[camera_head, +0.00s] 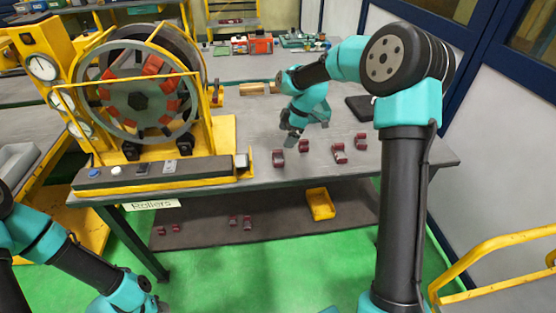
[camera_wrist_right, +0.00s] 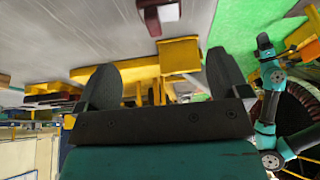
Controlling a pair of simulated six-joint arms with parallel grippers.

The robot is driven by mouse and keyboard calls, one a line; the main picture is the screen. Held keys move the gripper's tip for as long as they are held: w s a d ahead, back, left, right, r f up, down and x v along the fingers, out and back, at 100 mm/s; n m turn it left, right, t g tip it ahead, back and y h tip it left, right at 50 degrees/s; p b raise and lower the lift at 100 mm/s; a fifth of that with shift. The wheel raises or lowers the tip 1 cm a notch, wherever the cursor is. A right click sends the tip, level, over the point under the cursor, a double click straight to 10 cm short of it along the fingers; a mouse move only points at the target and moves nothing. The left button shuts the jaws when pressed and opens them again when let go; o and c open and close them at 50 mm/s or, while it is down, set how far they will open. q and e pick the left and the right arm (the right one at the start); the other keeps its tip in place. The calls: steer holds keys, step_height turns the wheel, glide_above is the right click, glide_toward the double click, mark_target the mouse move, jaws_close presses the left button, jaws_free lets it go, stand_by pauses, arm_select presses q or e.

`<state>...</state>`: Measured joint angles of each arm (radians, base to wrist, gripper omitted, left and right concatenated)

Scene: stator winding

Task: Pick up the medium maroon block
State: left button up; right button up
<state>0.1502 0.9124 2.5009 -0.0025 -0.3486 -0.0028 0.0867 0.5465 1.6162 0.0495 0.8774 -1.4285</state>
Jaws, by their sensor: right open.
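Several small maroon blocks lie on the grey table, in pairs. One maroon block (camera_head: 278,158) is at the left, with another (camera_head: 304,146) just behind it. To the right are a maroon block (camera_head: 339,155) and one more (camera_head: 361,141). I cannot tell for certain which is the medium one. My right gripper (camera_head: 289,136) is above the table, close behind the left pair, with nothing held. In the right wrist view its fingers (camera_wrist_right: 162,82) are spread apart. A maroon block (camera_wrist_right: 158,12) shows at the top there, beyond the fingers.
A yellow-framed stator machine (camera_head: 138,100) stands at the table's left, with a button panel in front. A dark flat pad (camera_head: 358,106) lies behind the blocks. Smaller maroon blocks (camera_head: 240,222) and a yellow bin (camera_head: 320,204) are on the lower shelf.

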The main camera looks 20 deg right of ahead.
glide_above(275, 157)
steer(key=d, duration=0.2)
steer(key=shift+s+d+f, duration=0.1)
steer(key=shift+s+f, duration=0.05)
steer(key=shift+f, duration=2.4)
steer(key=shift+s+x, duration=0.15)
steer(key=shift+x, duration=1.15)
steer(key=shift+s+x, duration=0.1)
steer(key=shift+x, duration=1.25)
steer(key=shift+w+d, duration=0.1)
steer(key=shift+w, duration=0.05)
steer(key=shift+c, duration=0.2)
steer(key=c, duration=1.3)
steer(key=shift+r, duration=0.2)
